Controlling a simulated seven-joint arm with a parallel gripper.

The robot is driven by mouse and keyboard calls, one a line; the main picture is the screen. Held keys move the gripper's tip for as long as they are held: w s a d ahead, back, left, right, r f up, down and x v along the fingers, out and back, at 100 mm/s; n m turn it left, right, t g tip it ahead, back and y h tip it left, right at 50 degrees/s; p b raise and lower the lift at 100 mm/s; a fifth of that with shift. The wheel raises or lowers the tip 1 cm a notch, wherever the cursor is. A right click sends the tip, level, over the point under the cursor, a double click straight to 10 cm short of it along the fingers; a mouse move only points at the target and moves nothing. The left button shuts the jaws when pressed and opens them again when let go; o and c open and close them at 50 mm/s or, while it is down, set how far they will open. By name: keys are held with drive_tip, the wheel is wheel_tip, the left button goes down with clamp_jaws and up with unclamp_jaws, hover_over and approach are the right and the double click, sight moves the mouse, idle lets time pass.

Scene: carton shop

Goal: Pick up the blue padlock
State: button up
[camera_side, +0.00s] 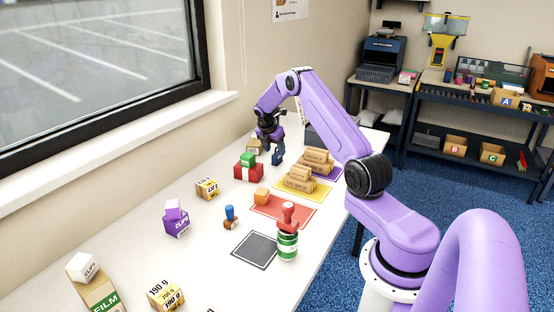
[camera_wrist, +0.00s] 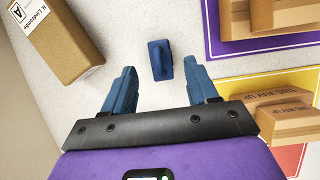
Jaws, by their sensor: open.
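The blue padlock (camera_wrist: 158,61) is a small dark blue block on the white table in the wrist view. It lies ahead of and between the fingertips of my gripper (camera_wrist: 163,82), near the middle of the gap. My gripper has blue fingers spread apart with nothing between them. In the side view my gripper (camera_side: 272,147) hangs low over the far part of the table. Dark blue shapes merge at its fingertips there, so I cannot tell padlock from fingers in that view.
A brown labelled box (camera_wrist: 58,40) stands left of the padlock. A purple mat (camera_wrist: 233,48) and a yellow mat (camera_wrist: 236,86), both bearing cartons, lie to the right. In the side view a red box (camera_side: 248,173) with a green block on it stands close to my gripper.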

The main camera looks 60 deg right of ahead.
sight(277, 153)
drive_tip(key=x, duration=0.4)
drive_tip(key=shift+s+d, duration=0.1)
drive_tip(key=shift+d, duration=0.1)
drive_tip(key=shift+r, duration=0.1)
clamp_jaws()
